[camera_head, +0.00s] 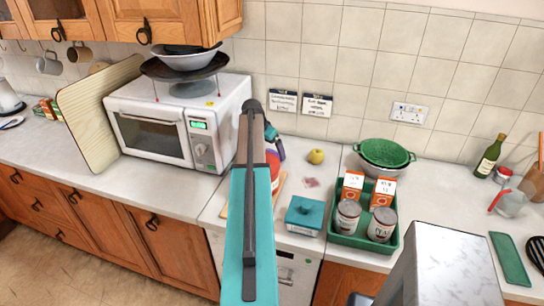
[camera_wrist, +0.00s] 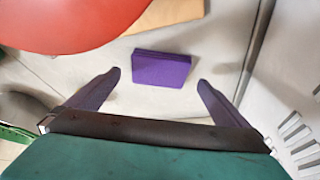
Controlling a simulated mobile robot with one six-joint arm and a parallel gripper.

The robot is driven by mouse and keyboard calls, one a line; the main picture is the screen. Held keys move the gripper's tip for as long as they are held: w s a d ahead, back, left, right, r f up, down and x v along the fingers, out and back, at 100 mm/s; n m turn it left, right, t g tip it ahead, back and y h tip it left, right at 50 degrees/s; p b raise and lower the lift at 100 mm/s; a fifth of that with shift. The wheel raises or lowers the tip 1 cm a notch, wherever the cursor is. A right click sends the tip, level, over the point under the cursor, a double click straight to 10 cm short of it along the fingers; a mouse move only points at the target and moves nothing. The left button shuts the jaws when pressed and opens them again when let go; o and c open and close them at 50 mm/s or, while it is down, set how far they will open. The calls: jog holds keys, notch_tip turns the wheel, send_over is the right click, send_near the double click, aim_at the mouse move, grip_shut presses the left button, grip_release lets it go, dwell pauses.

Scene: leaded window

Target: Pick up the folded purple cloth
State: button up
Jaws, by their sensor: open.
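The folded purple cloth (camera_wrist: 162,70) lies flat on the pale worktop in the wrist view, a small rectangular block shape with its long side across the picture. My gripper (camera_wrist: 158,82) is open and empty, with one dark purple finger on each side of the cloth in the picture. The fingers appear apart from the cloth, and I cannot tell their height above it. In the head view my teal arm covers the spot, and I cannot make out the cloth there.
A large red rounded object (camera_wrist: 75,18) and a wooden board (camera_wrist: 170,12) lie beyond the cloth. The white microwave (camera_head: 180,125) stands left of my arm. Right of it are a yellow fruit (camera_head: 316,156), a teal box (camera_head: 305,215) and a green tray (camera_head: 357,240) with cans and cartons.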

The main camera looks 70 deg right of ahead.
jog(key=shift+p+x, duration=0.65)
jog(key=shift+x, duration=0.95)
jog(key=shift+c, duration=0.3)
jog(key=c, duration=1.2)
jog(key=shift+o, duration=0.2)
jog(key=shift+r, duration=0.1)
notch_tip(320, 180, up, 10)
jog(key=b, duration=0.4)
